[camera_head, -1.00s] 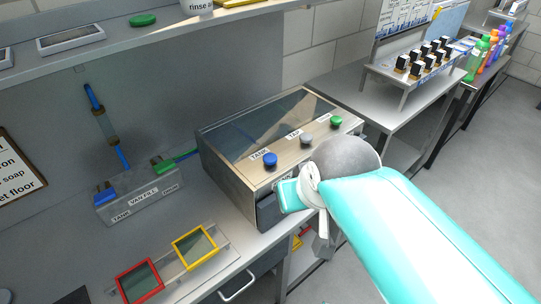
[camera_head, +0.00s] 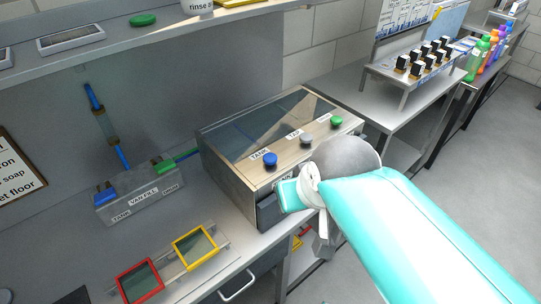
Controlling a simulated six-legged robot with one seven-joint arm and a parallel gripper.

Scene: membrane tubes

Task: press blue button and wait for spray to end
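The blue button (camera_head: 270,159) stands on the sloped front panel of a metal box (camera_head: 228,169) with a dark glass top, beside a label that seems to read TANK. A grey button (camera_head: 306,139) and a green button (camera_head: 337,121) stand to its right on the same panel. My teal and white arm comes in from the lower right and ends at the front of the box, below and right of the blue button. My gripper's fingers are not clearly visible, so I cannot tell if they are open or shut. No spray can be made out.
A valve block (camera_head: 150,199) with blue and green handles sits left of the box. Red (camera_head: 139,281) and yellow (camera_head: 195,247) frames lie in a rack in front. A stand of dark-capped bottles (camera_head: 421,57) and several coloured bottles (camera_head: 484,54) stand at the back right.

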